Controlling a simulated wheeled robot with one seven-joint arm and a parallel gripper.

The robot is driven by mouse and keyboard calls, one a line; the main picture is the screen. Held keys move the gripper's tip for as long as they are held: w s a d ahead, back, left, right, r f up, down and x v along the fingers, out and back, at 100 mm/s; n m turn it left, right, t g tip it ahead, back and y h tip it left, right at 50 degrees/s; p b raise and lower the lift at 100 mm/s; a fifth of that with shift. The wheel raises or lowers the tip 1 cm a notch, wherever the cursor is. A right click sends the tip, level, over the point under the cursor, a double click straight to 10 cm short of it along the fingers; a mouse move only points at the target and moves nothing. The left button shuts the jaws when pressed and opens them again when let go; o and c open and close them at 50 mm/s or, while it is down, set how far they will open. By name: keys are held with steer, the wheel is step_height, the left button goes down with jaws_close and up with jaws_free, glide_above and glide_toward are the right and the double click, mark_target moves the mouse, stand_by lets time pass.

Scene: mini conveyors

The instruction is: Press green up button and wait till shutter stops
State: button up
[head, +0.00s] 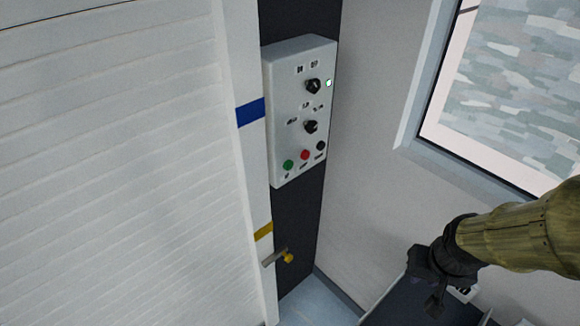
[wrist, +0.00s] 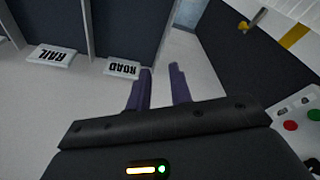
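The green button (head: 288,165) is at the lower left of a white control box (head: 291,120) in the head view. A red button (head: 305,155) and a black one (head: 321,146) sit beside it. The green button also shows at the right edge of the wrist view (wrist: 312,125). A white slatted shutter (head: 110,160) fills the left of the head view, its lower edge out of sight. My gripper (head: 433,300) is at the lower right, well apart from the box. In the wrist view its two fingers (wrist: 160,80) stand apart with nothing between them.
A framed window (head: 515,90) is at the right. Signs reading ROAD (wrist: 122,69) and RAIL (wrist: 50,56) lie beyond my fingers.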

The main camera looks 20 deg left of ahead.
jaws_close()
stand_by(1.4)
